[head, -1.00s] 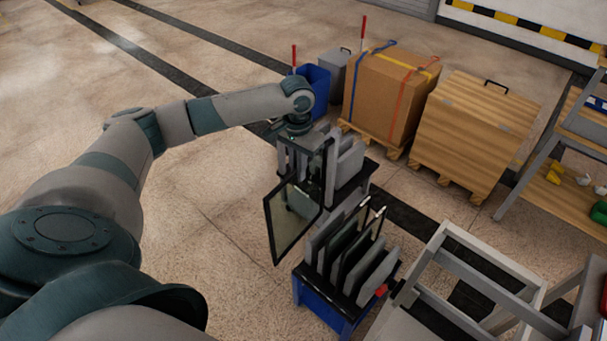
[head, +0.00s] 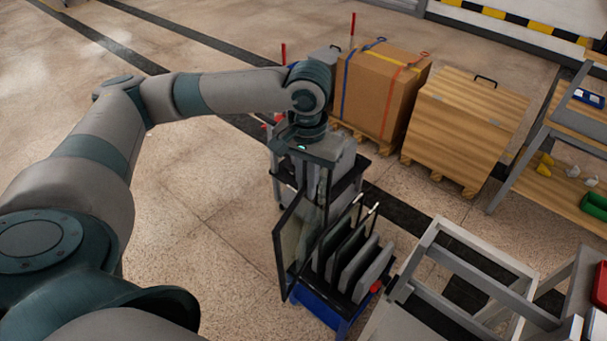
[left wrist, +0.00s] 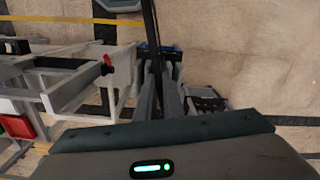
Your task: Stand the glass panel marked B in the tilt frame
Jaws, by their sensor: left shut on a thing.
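My left gripper (head: 317,190) is shut on a dark-edged glass panel (head: 292,245), which hangs upright below it. In the head view the panel overlaps the left side of a blue-based rack (head: 318,307); whether they touch I cannot tell. No letter is readable on it. In the left wrist view the panel (left wrist: 153,35) shows nearly edge-on, beyond the gripper fingers (left wrist: 160,85). A grey open frame (head: 432,228), apparently the tilt frame, stands right of the rack, empty. It also shows in the left wrist view (left wrist: 75,90). My right gripper is out of view.
The rack holds several upright grey dividers (head: 362,268) and other dark-edged panels. A second rack (head: 345,170) stands behind. A strapped carton (head: 372,90) and wooden crate (head: 465,125) sit on pallets at the back. A shelf (head: 560,190) is at right. Floor at left is clear.

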